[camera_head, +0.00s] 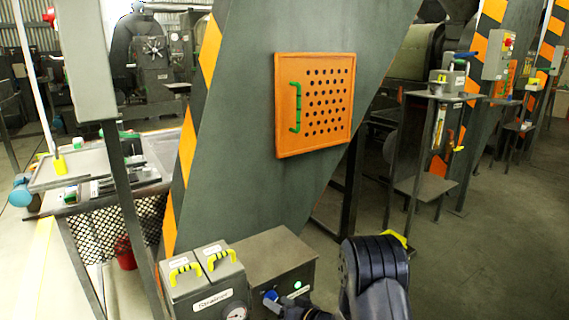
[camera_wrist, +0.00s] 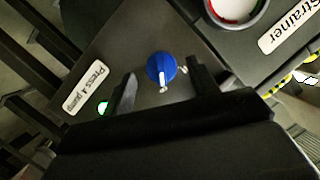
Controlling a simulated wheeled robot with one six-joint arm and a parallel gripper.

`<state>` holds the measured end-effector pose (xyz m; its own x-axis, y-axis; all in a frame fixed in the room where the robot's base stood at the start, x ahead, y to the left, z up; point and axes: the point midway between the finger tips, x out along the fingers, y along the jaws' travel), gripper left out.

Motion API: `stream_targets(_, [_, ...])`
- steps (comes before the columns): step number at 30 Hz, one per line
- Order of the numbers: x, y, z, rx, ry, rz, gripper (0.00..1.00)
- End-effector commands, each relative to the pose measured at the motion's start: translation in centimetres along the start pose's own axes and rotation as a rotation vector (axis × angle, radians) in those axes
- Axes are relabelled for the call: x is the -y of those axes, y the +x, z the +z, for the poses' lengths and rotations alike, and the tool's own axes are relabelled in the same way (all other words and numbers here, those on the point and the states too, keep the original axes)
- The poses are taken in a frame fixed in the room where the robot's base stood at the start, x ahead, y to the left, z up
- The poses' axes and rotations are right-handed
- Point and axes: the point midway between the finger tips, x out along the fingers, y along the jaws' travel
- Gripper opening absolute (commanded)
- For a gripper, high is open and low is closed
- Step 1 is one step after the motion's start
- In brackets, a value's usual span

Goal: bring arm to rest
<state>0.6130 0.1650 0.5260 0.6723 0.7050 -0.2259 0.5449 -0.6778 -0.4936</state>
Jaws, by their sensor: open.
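My gripper (camera_wrist: 161,76) is open in the wrist view, its two dark fingers spread on either side of a blue knob (camera_wrist: 161,67) with a pale pointer. The knob sits on a grey box labelled "Press 4 pump" (camera_wrist: 87,90); I cannot tell whether the fingers touch it. A lit green lamp (camera_wrist: 103,108) is beside the left finger. In the head view my dark arm (camera_head: 375,275) reaches in at the bottom, with the gripper low beside the blue knob (camera_head: 270,296) on the pump box (camera_head: 265,257). The gripper is partly cut off there.
A grey strainer unit (camera_head: 205,285) with yellow handles and a gauge stands left of the pump box. A large slanted grey housing with an orange perforated panel (camera_head: 315,105) rises behind. A mesh-sided cart (camera_head: 110,230) is at left. Open floor (camera_head: 480,260) lies at right.

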Motion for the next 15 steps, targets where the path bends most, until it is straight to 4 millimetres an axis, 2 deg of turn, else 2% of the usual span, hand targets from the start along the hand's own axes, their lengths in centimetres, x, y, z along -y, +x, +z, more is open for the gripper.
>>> stream_targets(12, [0.1, -8.5, -0.3, -0.002, 0.001, 0.004, 0.56])
stream_targets(14, [0.1, -9.7, -0.3, -0.003, 0.002, 0.003, 0.56])
stream_targets(15, [0.1, -8.9, 0.1, 0.0, -0.004, -0.004, 0.56])
